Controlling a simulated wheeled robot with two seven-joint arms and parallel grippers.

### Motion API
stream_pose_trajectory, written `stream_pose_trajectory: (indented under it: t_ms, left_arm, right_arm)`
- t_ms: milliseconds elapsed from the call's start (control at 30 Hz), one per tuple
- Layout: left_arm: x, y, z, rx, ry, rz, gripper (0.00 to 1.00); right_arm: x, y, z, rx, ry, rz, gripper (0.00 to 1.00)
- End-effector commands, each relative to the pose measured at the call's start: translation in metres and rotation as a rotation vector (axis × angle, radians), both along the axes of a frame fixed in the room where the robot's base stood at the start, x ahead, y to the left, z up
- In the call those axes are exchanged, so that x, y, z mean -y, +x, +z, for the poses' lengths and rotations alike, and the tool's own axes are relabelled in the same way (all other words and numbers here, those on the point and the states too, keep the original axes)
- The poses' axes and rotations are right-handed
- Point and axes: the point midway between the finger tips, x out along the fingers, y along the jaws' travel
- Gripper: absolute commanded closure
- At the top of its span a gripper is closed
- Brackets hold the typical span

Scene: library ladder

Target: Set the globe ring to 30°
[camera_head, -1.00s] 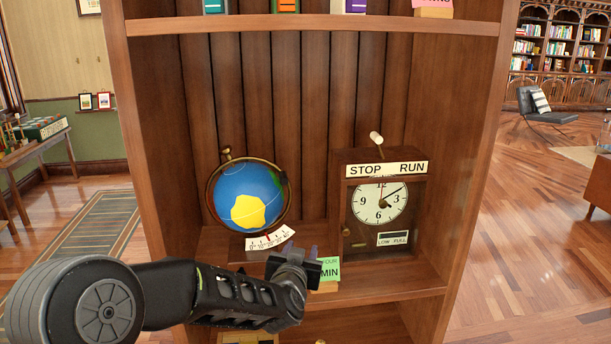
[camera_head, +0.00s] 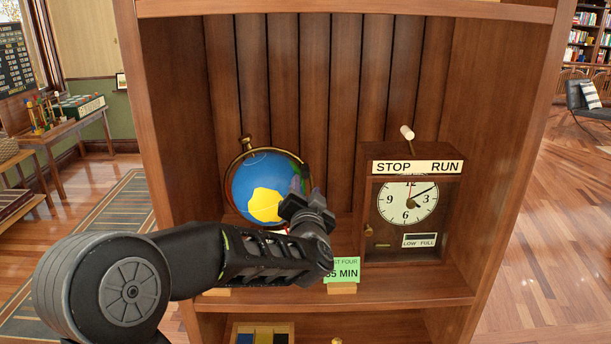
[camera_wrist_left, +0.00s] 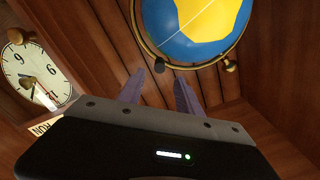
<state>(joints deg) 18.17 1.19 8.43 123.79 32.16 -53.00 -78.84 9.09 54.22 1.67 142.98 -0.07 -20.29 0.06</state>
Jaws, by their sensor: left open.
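The globe (camera_head: 262,190), blue with a yellow patch, sits in a brass ring (camera_head: 261,150) with a small knob (camera_head: 246,142) at its upper left. My left gripper (camera_head: 306,190) is at the globe's right side, with its fingers apart and empty. In the left wrist view the open fingers (camera_wrist_left: 158,90) point toward the globe (camera_wrist_left: 195,22) and ring; a gap shows between them and the ring. The degree scale below the globe is almost wholly hidden behind my left arm, so its reading cannot be seen. My right gripper is not in view.
A wooden clock box (camera_head: 410,210) with a STOP/RUN plate and a lever on top stands to the right on the same shelf. A green card (camera_head: 342,271) stands at the shelf's front edge. Side walls and an upper shelf (camera_head: 350,12) enclose the space.

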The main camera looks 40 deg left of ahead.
Motion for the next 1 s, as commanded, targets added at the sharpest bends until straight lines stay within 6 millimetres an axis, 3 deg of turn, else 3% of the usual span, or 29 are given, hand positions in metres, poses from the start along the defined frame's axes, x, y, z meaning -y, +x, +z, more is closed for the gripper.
stream_pose_trajectory:
  t_ms: [500, 867, 1000]
  left_arm:
    - [-0.041, 0.054, 0.0, -0.001, -0.001, 0.0, 0.59]
    - [-0.045, 0.059, 0.0, 0.0, -0.001, -0.001, 0.59]
    - [-0.045, 0.059, 0.0, 0.0, -0.001, -0.001, 0.7]
  right_arm:
    - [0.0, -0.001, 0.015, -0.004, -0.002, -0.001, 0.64]
    - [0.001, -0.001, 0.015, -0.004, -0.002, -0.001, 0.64]
    - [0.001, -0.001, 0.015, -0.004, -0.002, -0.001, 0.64]
